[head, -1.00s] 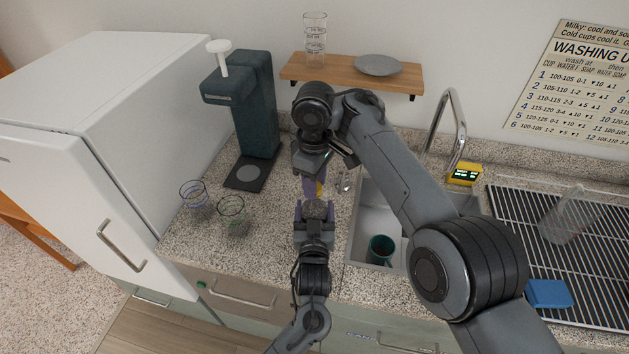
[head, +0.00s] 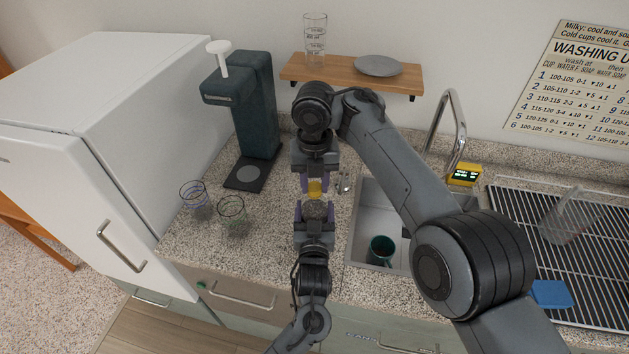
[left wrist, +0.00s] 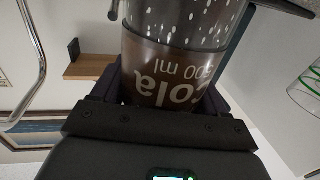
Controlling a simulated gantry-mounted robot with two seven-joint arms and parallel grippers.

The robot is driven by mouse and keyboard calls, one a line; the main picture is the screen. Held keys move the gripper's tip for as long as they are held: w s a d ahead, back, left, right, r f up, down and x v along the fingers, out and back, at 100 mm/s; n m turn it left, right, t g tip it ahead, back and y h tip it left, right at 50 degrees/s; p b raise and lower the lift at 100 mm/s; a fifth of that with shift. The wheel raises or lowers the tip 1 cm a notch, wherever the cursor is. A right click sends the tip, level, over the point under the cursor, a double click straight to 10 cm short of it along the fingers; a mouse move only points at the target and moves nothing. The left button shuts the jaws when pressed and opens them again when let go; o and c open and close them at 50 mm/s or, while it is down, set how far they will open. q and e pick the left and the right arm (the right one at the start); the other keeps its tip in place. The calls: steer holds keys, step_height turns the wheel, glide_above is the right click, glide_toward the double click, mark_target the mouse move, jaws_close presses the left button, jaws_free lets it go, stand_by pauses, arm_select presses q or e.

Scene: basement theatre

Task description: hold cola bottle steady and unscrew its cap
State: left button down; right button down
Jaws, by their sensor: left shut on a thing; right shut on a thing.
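The cola bottle (left wrist: 168,80) fills the middle of the left wrist view, dark brown with white lettering that reads upside down there. My left gripper (head: 314,213) is shut around its body, with a dark finger on each side. In the head view, only the bottle's speckled dark upper part shows between those fingers. The yellow cap (head: 315,188) shows just behind it. My right gripper (head: 316,183) is shut on the cap, one purple finger at each side. I cannot tell whether the cap is still touching the bottle's neck.
Two glasses (head: 231,210) stand left of the grippers, before a dark green drinks machine (head: 256,110). The sink (head: 366,230) with a teal mug (head: 381,250) lies to the right, beside a drying rack (head: 515,235). A wooden shelf (head: 340,75) hangs behind.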

mark_target(315, 186)
steer(key=shift+n, duration=0.7)
steer(key=shift+r, duration=0.35)
steer(key=shift+r, duration=0.65)
steer(key=shift+r, duration=0.2)
steer(key=shift+r, duration=1.9)
arm_select(q)
jaws_free()
